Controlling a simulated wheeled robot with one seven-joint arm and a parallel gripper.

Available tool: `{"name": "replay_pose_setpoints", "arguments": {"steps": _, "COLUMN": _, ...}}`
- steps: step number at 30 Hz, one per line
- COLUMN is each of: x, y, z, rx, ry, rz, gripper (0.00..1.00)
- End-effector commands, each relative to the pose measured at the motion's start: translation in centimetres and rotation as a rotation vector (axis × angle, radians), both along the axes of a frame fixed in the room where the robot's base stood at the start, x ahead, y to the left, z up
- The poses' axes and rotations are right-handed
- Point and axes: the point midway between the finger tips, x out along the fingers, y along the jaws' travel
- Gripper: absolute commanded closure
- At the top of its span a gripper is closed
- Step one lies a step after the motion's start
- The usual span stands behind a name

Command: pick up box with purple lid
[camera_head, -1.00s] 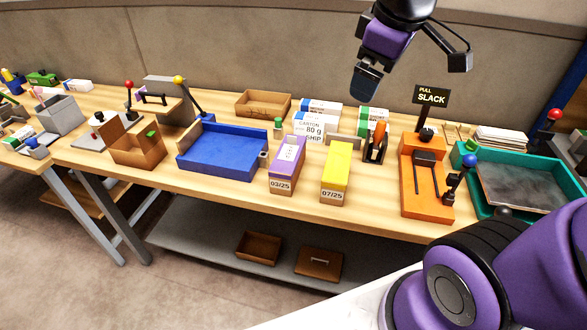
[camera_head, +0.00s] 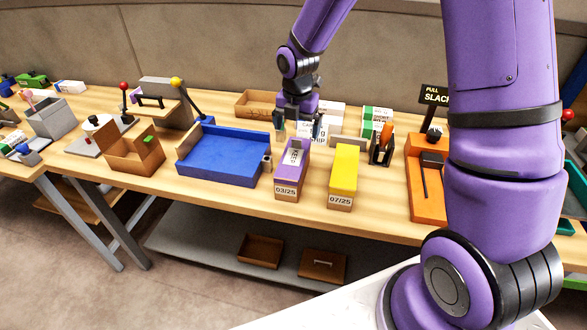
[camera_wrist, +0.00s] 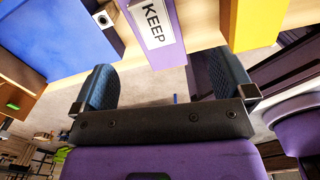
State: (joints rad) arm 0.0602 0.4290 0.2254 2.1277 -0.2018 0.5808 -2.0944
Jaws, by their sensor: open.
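The box with the purple lid (camera_head: 287,176) stands on the wooden table, with a white label on top and "03/25" on its front. In the wrist view its purple lid (camera_wrist: 166,54) and a label reading "KEEP" show at the top, just beyond the fingertips. My gripper (camera_head: 298,128) is open and empty, above the table near the back end of this box. In the wrist view the two dark blue fingers of my gripper (camera_wrist: 165,78) are spread wide, with nothing between them. The gripper is not touching the box as far as I can see.
A yellow-lidded box (camera_head: 344,165) marked "07/25" stands close on the right. A blue tray (camera_head: 220,172) is close on the left. White cartons (camera_head: 330,115) stand behind, partly hidden by my gripper. An orange lever device (camera_head: 427,190) is further right.

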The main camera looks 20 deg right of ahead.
Motion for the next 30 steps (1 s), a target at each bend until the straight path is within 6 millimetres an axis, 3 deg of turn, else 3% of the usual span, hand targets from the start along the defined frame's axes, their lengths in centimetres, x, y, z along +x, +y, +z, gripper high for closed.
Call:
{"name": "replay_pose_setpoints", "arguments": {"steps": 1, "x": 0.3, "y": 0.2, "z": -1.1, "rx": 0.004, "ry": 0.012, "rz": 0.044, "gripper": 0.00}}
{"name": "replay_pose_setpoints", "arguments": {"steps": 7, "x": 0.8, "y": 0.6, "z": -3.2, "rx": 0.011, "ry": 0.027, "rz": 0.142, "gripper": 0.00}}
{"name": "replay_pose_setpoints", "arguments": {"steps": 15, "x": 0.8, "y": 0.7, "z": -7.1, "rx": 0.012, "ry": 0.030, "rz": 0.148, "gripper": 0.00}}
{"name": "replay_pose_setpoints", "arguments": {"steps": 23, "x": 0.8, "y": 0.7, "z": -8.8, "rx": 0.012, "ry": 0.027, "rz": 0.146, "gripper": 0.00}}
{"name": "replay_pose_setpoints", "arguments": {"steps": 30, "x": 0.7, "y": 0.8, "z": -12.0, "rx": 0.011, "ry": 0.029, "rz": 0.146, "gripper": 0.00}}
